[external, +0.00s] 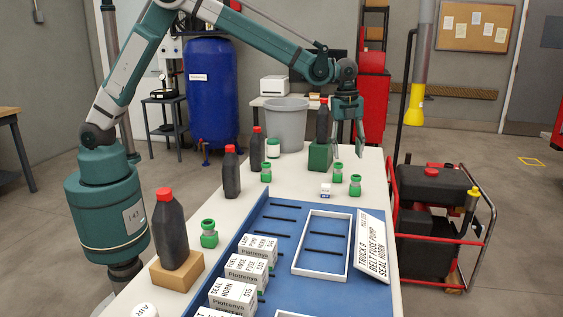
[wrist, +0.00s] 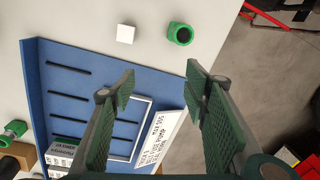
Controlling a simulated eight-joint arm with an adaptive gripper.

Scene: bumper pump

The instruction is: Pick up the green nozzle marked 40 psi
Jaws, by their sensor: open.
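Several small green nozzles stand on the white table. In the external view two are at the right, a front one (external: 355,187) and one behind it (external: 338,173). No psi marking is readable, so I cannot tell which is 40 psi. My gripper (external: 348,150) is open and empty above the far right of the table. In the wrist view, a green nozzle (wrist: 180,34) lies beyond my open fingertips (wrist: 160,74); another green nozzle (wrist: 12,132) is at the left edge.
A blue tray (external: 285,225) holds white boxes (external: 249,269) and a white frame (external: 323,243). A small white block (external: 326,190) stands near the right nozzles.

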